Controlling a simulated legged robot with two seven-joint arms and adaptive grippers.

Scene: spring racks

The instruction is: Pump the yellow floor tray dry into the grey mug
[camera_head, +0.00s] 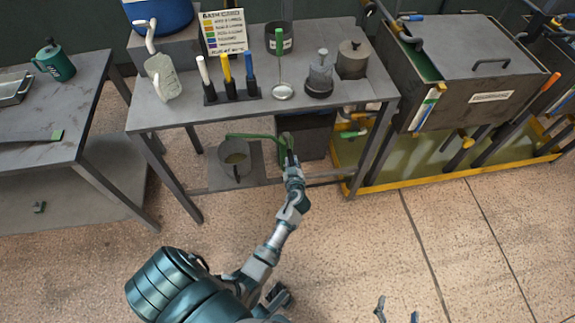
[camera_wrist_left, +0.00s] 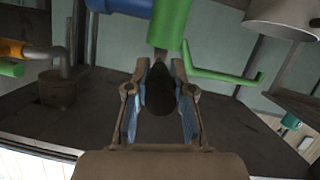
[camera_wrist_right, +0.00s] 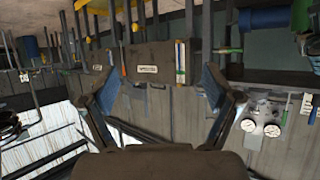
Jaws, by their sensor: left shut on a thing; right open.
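The yellow floor tray (camera_head: 450,175) lies on the floor at the right in the head view, with murky greenish liquid in it. The grey mug (camera_head: 228,172) stands on a low plate under the middle bench, and its inside looks olive. A green pump (camera_head: 284,150) is beside it, with its thin green spout (camera_head: 245,136) reaching over the mug. My left gripper (camera_head: 291,165) is at the pump. In the left wrist view its fingers are shut on a dark, drop-shaped knob (camera_wrist_left: 160,92). My right gripper (camera_head: 397,312) is open and empty at the bottom edge.
Bench legs (camera_head: 178,178) frame the pump area. Several bottles, markers and pots stand on the bench top (camera_head: 180,112). A large dark box (camera_head: 470,75) stands over the tray. A second bench (camera_head: 75,120) is at the left. The floor in front is clear.

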